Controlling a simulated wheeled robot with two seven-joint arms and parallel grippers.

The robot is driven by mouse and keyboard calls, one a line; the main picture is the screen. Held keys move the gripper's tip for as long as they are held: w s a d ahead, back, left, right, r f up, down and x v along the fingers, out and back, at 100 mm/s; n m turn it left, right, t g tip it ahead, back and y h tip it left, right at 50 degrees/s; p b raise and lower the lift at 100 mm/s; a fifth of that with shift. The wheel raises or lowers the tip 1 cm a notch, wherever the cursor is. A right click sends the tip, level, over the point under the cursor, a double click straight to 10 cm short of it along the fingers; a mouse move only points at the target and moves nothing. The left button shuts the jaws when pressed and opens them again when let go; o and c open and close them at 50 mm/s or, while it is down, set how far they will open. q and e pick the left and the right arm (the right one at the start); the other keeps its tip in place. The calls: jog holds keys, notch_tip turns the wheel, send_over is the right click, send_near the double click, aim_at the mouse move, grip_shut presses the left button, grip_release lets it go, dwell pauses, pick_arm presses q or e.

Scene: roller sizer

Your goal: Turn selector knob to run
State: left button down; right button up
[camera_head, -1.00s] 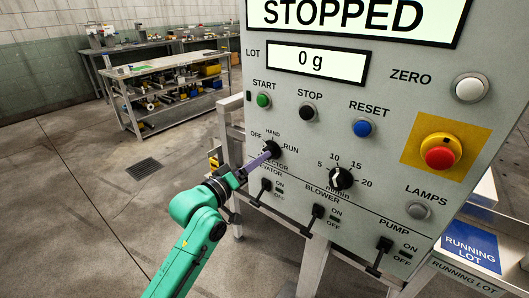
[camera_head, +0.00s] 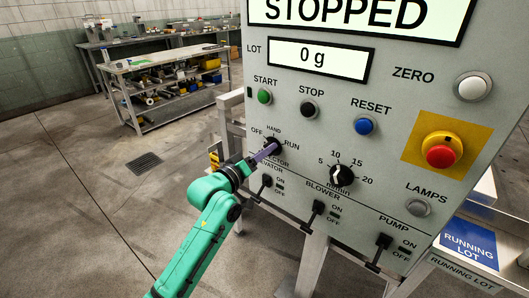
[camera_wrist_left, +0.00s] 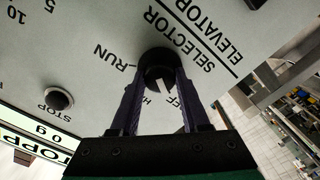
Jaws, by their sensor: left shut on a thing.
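The black selector knob (camera_head: 272,146) sits on the grey control panel among the labels OFF, HAND and RUN. My left gripper (camera_head: 270,149) reaches it from the lower left, its purple fingers shut on the knob. In the left wrist view the knob (camera_wrist_left: 158,66) is between the two fingertips (camera_wrist_left: 156,78). Its white mark shows there, pointing toward the partly hidden HAND and OFF lettering and away from RUN. The fingers hide part of the labels. My right gripper is not in view. The display (camera_head: 355,15) reads STOPPED.
Close by are the start button (camera_head: 264,96), stop button (camera_head: 309,109), rate dial (camera_head: 342,175) and elevator switch (camera_head: 267,181). The red emergency button (camera_head: 441,152) is farther right. A blue running lot sign (camera_head: 469,246) is at lower right. Floor left of the panel is clear.

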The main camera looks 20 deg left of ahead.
pick_arm(q)
jog(key=shift+m, duration=0.3)
jog(key=m+p, duration=0.1)
jog(key=m, duration=2.2)
jog(key=shift+d+p, duration=0.1)
jog(key=shift+p, duration=0.25)
jog(key=shift+c, duration=1.9)
grip_release()
